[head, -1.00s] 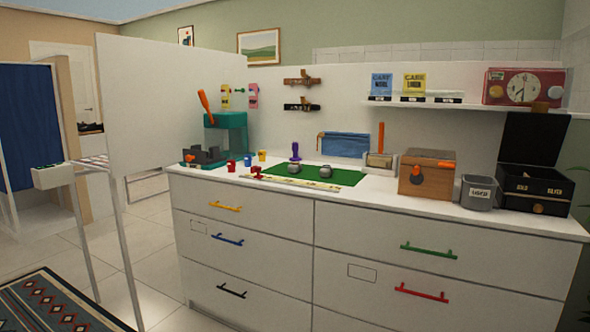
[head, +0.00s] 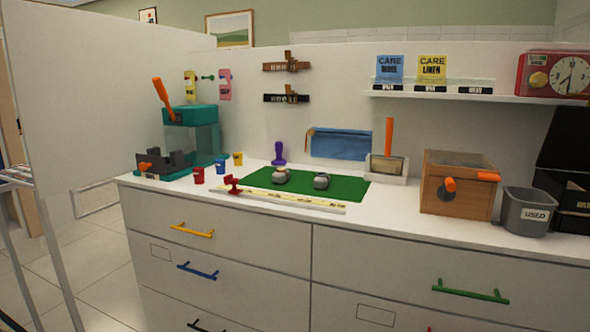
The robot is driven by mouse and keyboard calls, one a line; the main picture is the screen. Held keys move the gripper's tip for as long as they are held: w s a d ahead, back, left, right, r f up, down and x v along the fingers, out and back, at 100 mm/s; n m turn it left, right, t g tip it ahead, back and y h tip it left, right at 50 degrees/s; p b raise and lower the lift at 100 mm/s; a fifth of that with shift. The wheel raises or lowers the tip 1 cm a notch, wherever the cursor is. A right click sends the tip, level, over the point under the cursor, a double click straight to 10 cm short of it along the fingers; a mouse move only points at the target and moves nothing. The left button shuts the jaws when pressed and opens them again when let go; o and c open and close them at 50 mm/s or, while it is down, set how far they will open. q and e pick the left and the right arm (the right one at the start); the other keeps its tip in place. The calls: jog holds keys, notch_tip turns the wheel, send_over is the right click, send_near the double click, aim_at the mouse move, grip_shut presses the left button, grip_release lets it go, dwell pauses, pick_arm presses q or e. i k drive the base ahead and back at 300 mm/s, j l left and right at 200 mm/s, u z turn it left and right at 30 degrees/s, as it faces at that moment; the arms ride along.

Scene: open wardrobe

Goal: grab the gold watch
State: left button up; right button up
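I cannot make out a gold watch for certain in the head view. Two small roundish grey metallic things, a left one (head: 281,177) and a right one (head: 321,181), sit apart on the green mat (head: 345,188) on the counter. They may be watches, but their colour does not look clearly gold. A brown strap-like item (head: 286,67) and a black one (head: 286,98) are on the back panel. A black box (head: 572,205) at the right edge is cut off; its label is only partly readable. Neither gripper is in view.
The white drawer counter (head: 235,245) fills the front. A teal machine (head: 190,140) stands left; a wooden box (head: 458,187) and grey "USED" bin (head: 527,212) stand right. A shelf (head: 445,97) hangs above.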

aim_at(281, 175)
jog(key=i+j+z, duration=0.4)
jog(key=i+j, duration=0.55)
jog(key=i, duration=0.05)
